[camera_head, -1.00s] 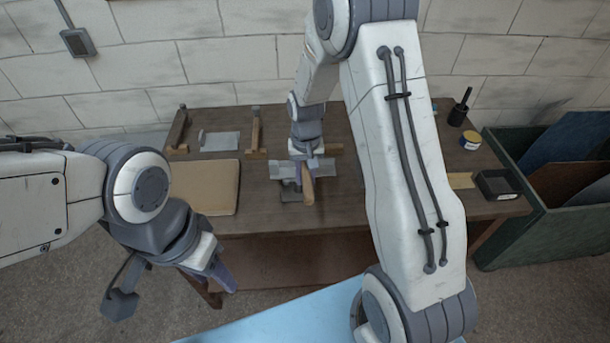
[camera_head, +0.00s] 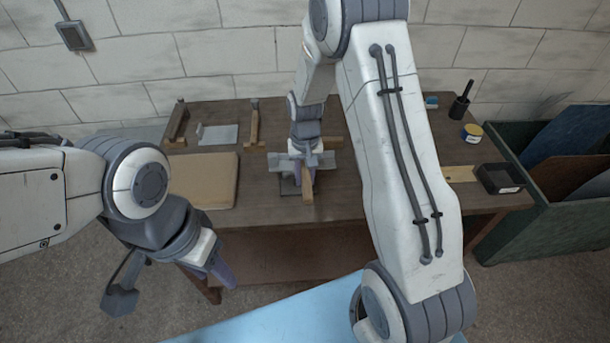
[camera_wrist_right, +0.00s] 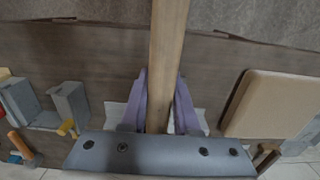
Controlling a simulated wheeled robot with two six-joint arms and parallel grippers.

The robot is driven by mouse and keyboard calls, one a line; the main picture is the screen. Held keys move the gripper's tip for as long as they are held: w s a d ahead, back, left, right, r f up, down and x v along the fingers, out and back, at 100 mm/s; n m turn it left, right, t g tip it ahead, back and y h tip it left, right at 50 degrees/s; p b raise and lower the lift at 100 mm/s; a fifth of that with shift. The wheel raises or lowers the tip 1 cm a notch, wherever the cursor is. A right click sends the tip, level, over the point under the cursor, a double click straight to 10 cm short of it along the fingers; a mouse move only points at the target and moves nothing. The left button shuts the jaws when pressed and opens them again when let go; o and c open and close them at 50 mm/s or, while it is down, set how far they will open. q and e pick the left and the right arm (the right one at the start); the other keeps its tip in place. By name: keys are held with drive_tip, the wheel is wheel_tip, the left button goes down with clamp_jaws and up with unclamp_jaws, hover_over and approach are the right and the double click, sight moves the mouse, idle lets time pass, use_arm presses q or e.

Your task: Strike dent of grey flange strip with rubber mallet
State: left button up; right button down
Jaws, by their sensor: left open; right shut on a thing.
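My right gripper (camera_wrist_right: 160,110) is shut on the wooden handle (camera_wrist_right: 169,50) of the mallet, over the middle of the bench. The handle (camera_head: 307,186) also shows in the head view, pointing toward the front edge. The mallet's head is hidden or cannot be made out. Pale grey metal (camera_head: 279,162), apparently the flange strip, lies beneath and around my right gripper; pale grey also shows behind the fingers in the wrist view (camera_wrist_right: 117,113). The dent cannot be seen, nor whether mallet and strip touch. My left gripper (camera_head: 224,271) is open and empty, in front of the bench.
The wooden bench (camera_head: 350,190) carries a tan pad (camera_head: 203,180) at left and a grey plate with wooden-handled tools behind it. A black tray (camera_head: 498,180) and a yellow-lidded tin (camera_head: 473,133) stand at right. A green bin (camera_head: 545,215) with sheets stands beyond.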

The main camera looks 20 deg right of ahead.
sight(305, 168)
idle(0.3)
wheel_tip(305, 168, down, 5)
drive_tip(key=b, duration=0.4)
wheel_tip(305, 168, up, 8)
drive_tip(key=p, duration=0.7)
drive_tip(key=shift+r, duration=0.15)
